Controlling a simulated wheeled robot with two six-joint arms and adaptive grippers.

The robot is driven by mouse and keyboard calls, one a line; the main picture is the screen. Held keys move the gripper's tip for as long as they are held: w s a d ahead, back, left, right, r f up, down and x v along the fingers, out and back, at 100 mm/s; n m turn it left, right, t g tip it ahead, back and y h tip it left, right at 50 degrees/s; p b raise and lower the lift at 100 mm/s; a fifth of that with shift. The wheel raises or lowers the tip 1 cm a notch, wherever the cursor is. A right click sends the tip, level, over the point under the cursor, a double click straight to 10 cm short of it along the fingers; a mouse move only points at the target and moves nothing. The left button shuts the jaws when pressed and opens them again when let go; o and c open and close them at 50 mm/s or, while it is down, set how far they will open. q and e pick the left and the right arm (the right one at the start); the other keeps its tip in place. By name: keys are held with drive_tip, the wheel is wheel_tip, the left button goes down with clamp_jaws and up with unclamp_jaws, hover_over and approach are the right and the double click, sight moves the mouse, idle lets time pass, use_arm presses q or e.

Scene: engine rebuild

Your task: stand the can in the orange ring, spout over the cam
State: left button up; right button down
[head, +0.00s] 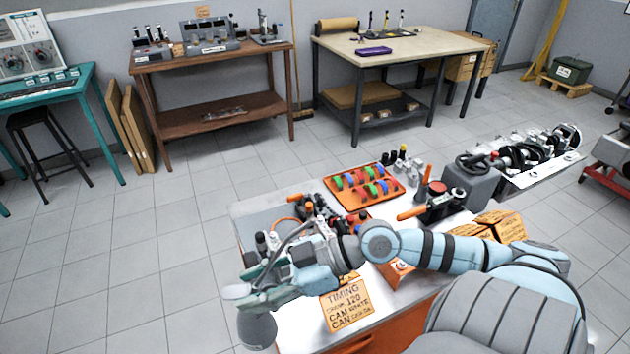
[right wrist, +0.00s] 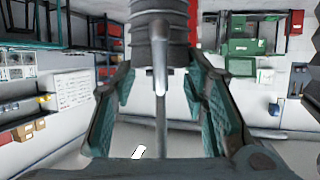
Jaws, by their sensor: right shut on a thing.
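My right gripper (head: 262,280) is over the near left end of the workbench, its arm coming in from the right. It is shut on the grey can, whose rounded body (head: 257,330) hangs below the fingers. A thin spout (head: 292,236) slants up and right toward the parts on the bench. In the right wrist view, grey ribbed metal (right wrist: 160,28) and a thin rod lie between the teal finger pads (right wrist: 165,100). A curved orange strip, probably the orange ring (head: 285,221), shows partly behind the spout. I cannot make out the cam. My left gripper is out of view.
An orange tray (head: 349,203) with coloured rings stands at the bench's back. Dark tools and small parts (head: 322,212) crowd the left side. A vise-like block (head: 470,186) is at right.

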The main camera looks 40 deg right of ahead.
drive_tip(key=w+d+r+m+t+h+p, duration=0.2)
drive_tip(key=w+d+r+m+t+h, duration=0.3)
drive_tip(key=w+r, duration=0.8)
drive_tip(key=w+d+m+h, duration=0.4)
drive_tip(key=d+m+h, duration=0.1)
drive_tip(key=d, duration=0.5)
drive_tip(key=w+d+m+h, duration=0.4)
drive_tip(key=d+m+h, duration=0.1)
drive_tip(key=d, duration=0.4)
wheel_tip(320, 180, down, 19)
drive_tip(key=b, duration=0.1)
drive_tip(key=shift+d+b, duration=0.2)
drive_tip(key=shift+b, duration=0.15)
drive_tip(key=c, duration=1)
unclamp_jaws()
drive_tip(key=shift+f, duration=0.15)
drive_tip(key=shift+o, duration=0.2)
drive_tip(key=shift+s, duration=0.15)
drive_tip(key=p+v, duration=0.1)
drive_tip(key=v, duration=1.1)
drive_tip(key=shift+a+p, duration=0.2)
drive_tip(key=shift+p, duration=0.15)
